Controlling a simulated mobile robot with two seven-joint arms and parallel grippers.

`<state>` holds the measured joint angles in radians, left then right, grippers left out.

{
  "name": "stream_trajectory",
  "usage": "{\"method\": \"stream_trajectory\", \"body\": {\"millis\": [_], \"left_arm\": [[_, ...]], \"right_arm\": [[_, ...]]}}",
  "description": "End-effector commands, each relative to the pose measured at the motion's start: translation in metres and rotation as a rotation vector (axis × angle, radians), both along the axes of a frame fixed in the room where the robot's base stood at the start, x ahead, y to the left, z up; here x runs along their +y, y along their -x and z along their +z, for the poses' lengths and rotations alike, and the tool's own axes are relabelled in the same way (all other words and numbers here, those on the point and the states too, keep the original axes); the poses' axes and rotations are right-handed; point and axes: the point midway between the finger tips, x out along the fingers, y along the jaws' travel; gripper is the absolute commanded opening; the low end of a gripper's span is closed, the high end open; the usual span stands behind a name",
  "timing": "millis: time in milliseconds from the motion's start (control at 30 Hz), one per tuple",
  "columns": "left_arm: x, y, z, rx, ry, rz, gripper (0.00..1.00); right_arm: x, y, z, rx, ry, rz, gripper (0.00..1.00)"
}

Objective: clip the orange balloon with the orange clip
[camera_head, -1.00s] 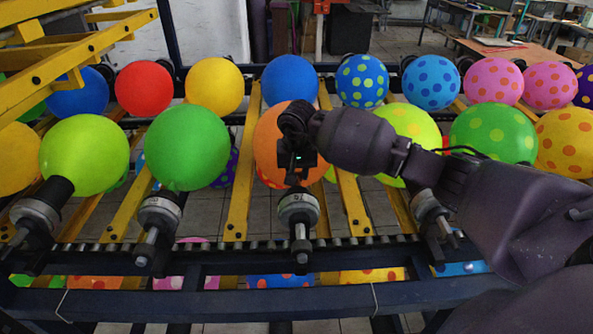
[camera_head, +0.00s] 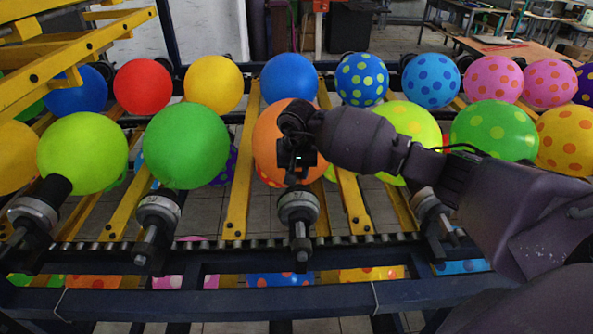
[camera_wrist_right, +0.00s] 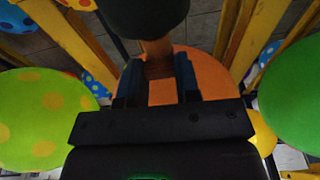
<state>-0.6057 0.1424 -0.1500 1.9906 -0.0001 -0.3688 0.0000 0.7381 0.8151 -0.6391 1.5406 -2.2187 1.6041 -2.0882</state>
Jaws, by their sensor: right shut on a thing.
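The orange balloon (camera_head: 268,143) sits in the front row on a black and silver holder (camera_head: 299,207), partly hidden behind my right gripper (camera_head: 297,168). In the right wrist view, the balloon (camera_wrist_right: 205,70) spreads behind my right gripper (camera_wrist_right: 158,72), and its neck (camera_wrist_right: 157,47) runs into the black holder end (camera_wrist_right: 145,14). The gripper's two fingers are at the neck, closed on a dark orange piece between them that looks like the orange clip (camera_wrist_right: 158,69). Clip and neck are hard to tell apart in the shade. My left gripper is not in view.
A green balloon (camera_head: 186,145) stands left of the orange one, and a spotted lime balloon (camera_head: 410,130) stands right, partly behind my right arm. A back row includes a blue balloon (camera_head: 289,80). Yellow bars (camera_head: 242,180) and a dark front rail (camera_head: 220,303) frame the rack.

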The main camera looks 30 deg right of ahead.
Motion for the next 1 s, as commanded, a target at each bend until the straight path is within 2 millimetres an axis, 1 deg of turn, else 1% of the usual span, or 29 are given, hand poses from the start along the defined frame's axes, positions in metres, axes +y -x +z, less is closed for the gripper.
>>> {"method": "stream_trajectory", "body": {"millis": [400, 900, 933, 1000], "left_arm": [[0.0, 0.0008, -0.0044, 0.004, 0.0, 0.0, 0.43], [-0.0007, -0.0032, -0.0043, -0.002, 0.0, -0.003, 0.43], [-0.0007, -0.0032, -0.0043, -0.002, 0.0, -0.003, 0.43], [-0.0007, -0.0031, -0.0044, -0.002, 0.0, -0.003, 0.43]], "right_arm": [[-0.0001, -0.0005, -0.0034, 0.0, 0.0, 0.0, 0.15], [-0.0002, -0.0006, -0.0049, 0.0, 0.0, 0.0, 0.15], [-0.0002, -0.0007, -0.005, 0.0, 0.0, 0.0, 0.34], [-0.0002, -0.0006, -0.005, 0.0, 0.0, 0.0, 0.45]]}}
